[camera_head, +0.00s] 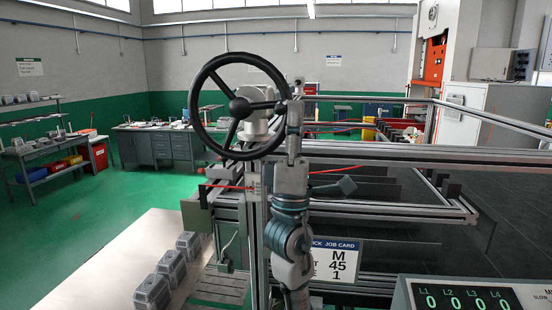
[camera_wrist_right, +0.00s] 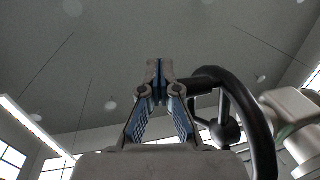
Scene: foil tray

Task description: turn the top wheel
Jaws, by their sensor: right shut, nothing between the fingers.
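The top wheel is a black handwheel (camera_head: 208,78) with spokes and a dark hub, mounted on a grey post in the centre-left of the head view. My right arm rises in front of the post, and my right gripper (camera_head: 298,84) is beside the wheel's right rim, pointing up. In the right wrist view the gripper (camera_wrist_right: 158,66) has its fingertips together with nothing between them. The wheel's rim (camera_wrist_right: 262,135) curves just right of the fingers there; I cannot tell whether they touch. My left gripper is not in view.
An aluminium frame (camera_head: 400,152) extends right behind my arm, with a job card (camera_head: 346,262) on its front. A control box (camera_head: 470,293) with a green display is at the lower right. Foil trays (camera_head: 152,292) line a pale surface at the lower left. Open green floor lies left.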

